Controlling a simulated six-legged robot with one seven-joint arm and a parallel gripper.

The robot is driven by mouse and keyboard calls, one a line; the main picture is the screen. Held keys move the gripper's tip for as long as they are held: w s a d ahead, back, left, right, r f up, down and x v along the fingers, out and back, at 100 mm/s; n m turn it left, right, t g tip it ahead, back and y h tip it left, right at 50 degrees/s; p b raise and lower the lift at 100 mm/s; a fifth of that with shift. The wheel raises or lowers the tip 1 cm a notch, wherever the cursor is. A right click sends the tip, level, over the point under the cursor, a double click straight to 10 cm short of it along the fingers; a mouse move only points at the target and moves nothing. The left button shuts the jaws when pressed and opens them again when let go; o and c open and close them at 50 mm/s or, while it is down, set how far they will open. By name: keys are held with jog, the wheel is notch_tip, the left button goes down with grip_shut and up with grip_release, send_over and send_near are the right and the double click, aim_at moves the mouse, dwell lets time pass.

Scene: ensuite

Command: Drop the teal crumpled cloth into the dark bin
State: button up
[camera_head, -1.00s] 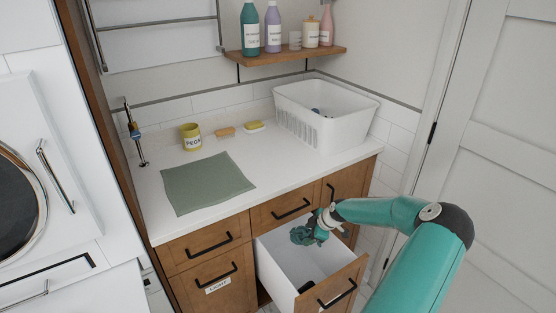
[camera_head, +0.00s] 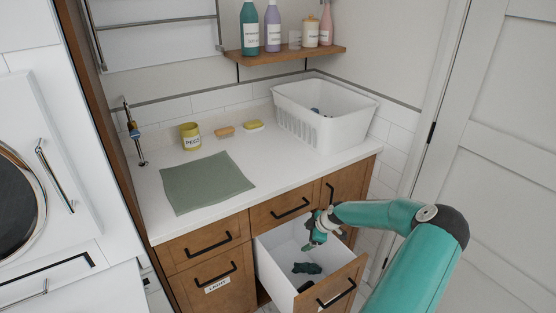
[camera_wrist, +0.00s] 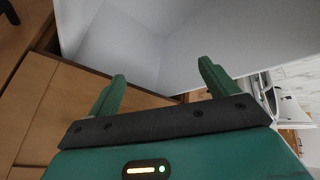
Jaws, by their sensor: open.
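The teal crumpled cloth (camera_head: 307,268) lies inside the open pull-out bin (camera_head: 277,266), low against its white inner walls. The bin has a wooden front and a black handle; I cannot read a label on it. My gripper (camera_head: 310,245) hangs over the bin's opening, above the cloth and apart from it. In the wrist view my gripper (camera_wrist: 164,82) is open with nothing between its fingers. The white inside of the bin (camera_wrist: 115,45) shows beyond them, and the cloth is not in that view.
A darker item (camera_head: 306,286) lies beside the cloth in the bin. A closed drawer labelled LIGHT (camera_head: 217,285) is left of it. The counter above holds a green mat (camera_head: 207,182), a yellow peg pot (camera_head: 190,137) and a white basket (camera_head: 325,115). A white door (camera_head: 492,130) is at right.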

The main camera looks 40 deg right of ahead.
jog(key=v, duration=1.3)
jog(key=shift+r, duration=0.25)
jog(key=shift+s, duration=0.1)
jog(key=w+a+r+m+g+h, duration=0.1)
jog(key=w+a+r+g, duration=0.1)
jog(key=a+r, duration=0.5)
jog(key=w+a+r+g+h, duration=0.1)
jog(key=w+a+r, duration=0.15)
jog(key=a, duration=0.75)
jog(key=w+a+r+m+g+h, duration=0.1)
jog(key=w+a+r+g, duration=0.2)
jog(key=a, duration=0.6)
jog(key=s+a+r+m+t, duration=0.1)
jog(key=s+a+r+m, duration=0.1)
jog(key=s+a+r, duration=0.2)
jog(key=s+a+r+m+t+y, duration=0.1)
jog(key=s+a+r, duration=0.4)
jog(key=a, duration=0.6)
jog(key=s+a+r+m+t+y, duration=0.1)
jog(key=s+a+r+m+t, duration=0.2)
jog(key=a+r, duration=0.3)
jog(key=shift+s+a+r, duration=0.4)
jog(key=shift+s+a, duration=0.35)
jog(key=shift+a, duration=0.45)
